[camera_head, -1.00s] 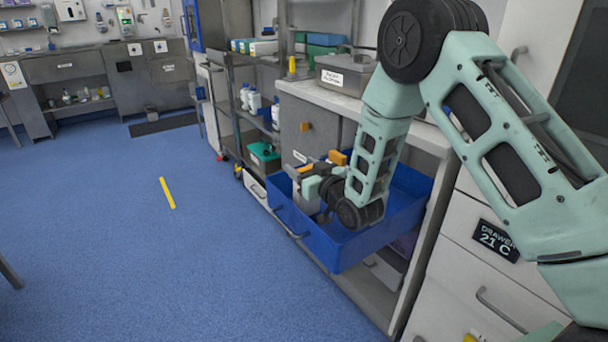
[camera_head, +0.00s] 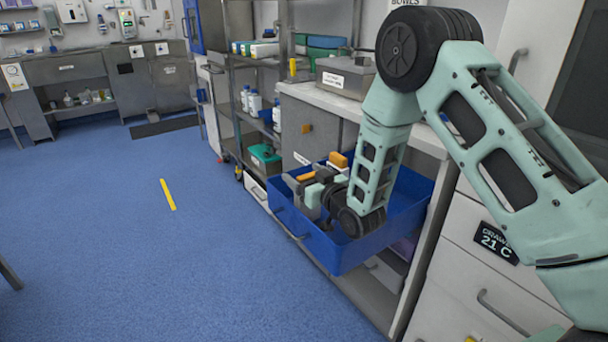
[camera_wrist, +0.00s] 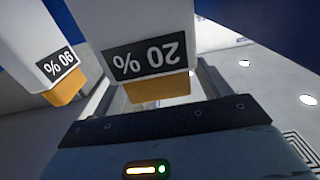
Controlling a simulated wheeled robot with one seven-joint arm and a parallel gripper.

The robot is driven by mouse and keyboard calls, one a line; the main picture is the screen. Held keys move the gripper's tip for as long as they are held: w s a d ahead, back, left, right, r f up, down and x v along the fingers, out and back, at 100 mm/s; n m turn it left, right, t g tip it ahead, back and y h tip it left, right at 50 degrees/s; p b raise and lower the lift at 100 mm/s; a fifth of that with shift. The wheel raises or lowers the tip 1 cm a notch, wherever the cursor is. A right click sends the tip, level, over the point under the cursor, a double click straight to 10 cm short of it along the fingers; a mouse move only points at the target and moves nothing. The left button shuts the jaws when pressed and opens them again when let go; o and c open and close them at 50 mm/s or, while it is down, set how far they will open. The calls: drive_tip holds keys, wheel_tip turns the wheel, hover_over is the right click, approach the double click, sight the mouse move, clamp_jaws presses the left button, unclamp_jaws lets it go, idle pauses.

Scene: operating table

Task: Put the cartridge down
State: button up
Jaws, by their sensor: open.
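A white cartridge with an orange end and a dark label reading 20 % (camera_wrist: 150,58) is in the middle of the wrist view, directly in front of my gripper. A second white cartridge, labelled 90 % (camera_wrist: 55,65), is beside it to the left. My gripper (camera_head: 316,188) is open, low in the blue bin. In the head view, orange cartridge parts (camera_head: 338,160) show at and behind the gripper. The 20 % cartridge lies between the finger sides in the wrist view; whether they touch it cannot be told.
The blue bin (camera_head: 345,258) sits pulled out from the cabinet, its walls around my gripper. A metal box (camera_head: 346,78) stands on the counter above. A shelf with bottles (camera_head: 250,103) is behind.

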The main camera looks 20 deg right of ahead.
drive_tip(key=v, duration=0.7)
drive_tip(key=shift+w, duration=0.1)
